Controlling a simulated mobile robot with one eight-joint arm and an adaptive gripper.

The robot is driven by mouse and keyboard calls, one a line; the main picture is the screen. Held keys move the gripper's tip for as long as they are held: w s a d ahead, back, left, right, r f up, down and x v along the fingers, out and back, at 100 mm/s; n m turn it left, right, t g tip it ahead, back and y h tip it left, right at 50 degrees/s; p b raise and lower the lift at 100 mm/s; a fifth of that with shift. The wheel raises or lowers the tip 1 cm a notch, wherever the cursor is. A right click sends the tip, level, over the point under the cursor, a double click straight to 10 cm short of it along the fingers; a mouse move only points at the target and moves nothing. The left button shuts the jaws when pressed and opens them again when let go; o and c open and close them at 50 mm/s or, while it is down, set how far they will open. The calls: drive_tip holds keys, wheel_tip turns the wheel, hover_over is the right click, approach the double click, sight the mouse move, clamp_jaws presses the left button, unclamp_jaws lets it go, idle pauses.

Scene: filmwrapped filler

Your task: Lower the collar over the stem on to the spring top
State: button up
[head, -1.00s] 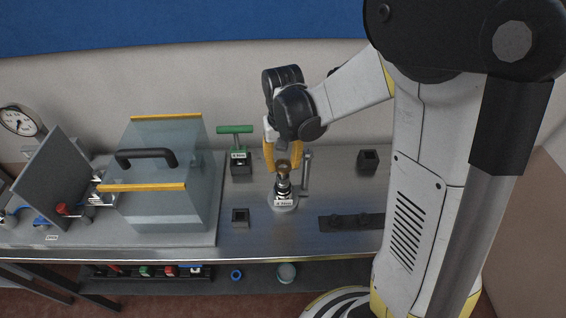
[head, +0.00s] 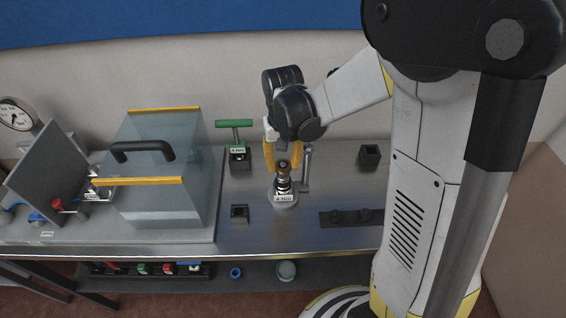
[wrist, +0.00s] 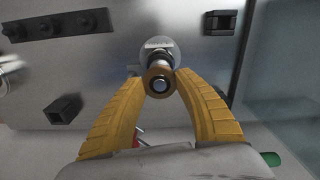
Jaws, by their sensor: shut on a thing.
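My gripper (wrist: 159,84) has yellow fingers and is shut on a small brown ring, the collar (wrist: 150,88). The grey tip of the stem (wrist: 159,84) shows inside the collar's opening in the wrist view. In the head view the collar (head: 283,164) is around the upper part of the upright valve (head: 284,188), which stands on a round pale base with a label. The spring is mostly hidden beneath the collar, and I cannot tell whether the two touch.
A clear box with a black handle (head: 143,150) stands at left. Small black square holders (head: 239,213) and (head: 370,156) and a dark strip (head: 350,217) are on the steel bench (head: 255,235).

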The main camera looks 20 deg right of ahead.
drive_tip(key=o, duration=1.3)
drive_tip(key=shift+f, duration=0.1)
drive_tip(key=shift+c, duration=0.2)
wheel_tip(320, 180, up, 12)
drive_tip(key=shift+s, duration=0.1)
drive_tip(key=s+f+n+t+b, duration=0.1)
drive_tip(key=s+f+t+b, duration=0.2)
drive_tip(key=s, duration=0.3)
drive_tip(key=s+f+n+t+b, duration=0.1)
drive_tip(key=s+f+t+b, duration=0.2)
drive_tip(key=s+t+b, duration=0.1)
drive_tip(key=s+b, duration=0.1)
drive_tip(key=s, duration=0.1)
drive_tip(key=shift+s+b, duration=0.3)
